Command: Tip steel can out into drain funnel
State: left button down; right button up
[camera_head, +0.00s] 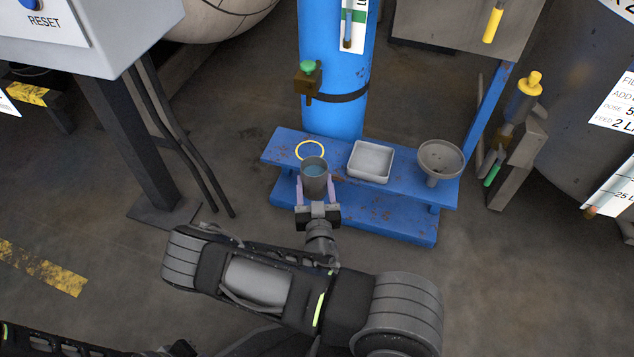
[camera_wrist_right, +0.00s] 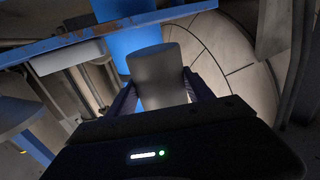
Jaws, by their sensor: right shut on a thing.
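The steel can (camera_head: 314,187) is grey, open at the top and upright, with blue liquid visible inside. My right gripper (camera_head: 315,184) is shut on it, one finger on each side. The can is at the front left of the blue bench, in front of the yellow ring; whether it touches the bench is unclear. In the right wrist view the can (camera_wrist_right: 158,72) sits between both fingers. The drain funnel (camera_head: 440,157) is a grey cone at the bench's right end, well right of the can. My left gripper is not in view.
A white square tray (camera_head: 370,176) stands on the blue bench (camera_head: 279,147) between can and funnel. The yellow ring (camera_head: 310,142) lies on the bench top. A blue cylinder (camera_head: 335,75) rises behind. A valve with a yellow handle (camera_head: 529,84) stands right of the bench.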

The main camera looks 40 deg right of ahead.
jog(key=w+a+r+n+t+y, duration=0.1)
jog(key=w+a+r, duration=0.4)
jog(key=r, duration=0.3)
jog(key=w+a+r+n+y, duration=0.1)
jog(key=w+a+r, duration=0.3)
jog(key=w+r, duration=0.3)
jog(key=a+r+y, duration=0.1)
jog(key=a+r, duration=0.3)
jog(key=r, duration=0.3)
jog(key=a+r+n+t+y, duration=0.1)
jog(key=a+r, duration=0.4)
jog(key=r, duration=0.3)
jog(key=shift+s+y, duration=0.3)
jog(key=shift+s, duration=0.15)
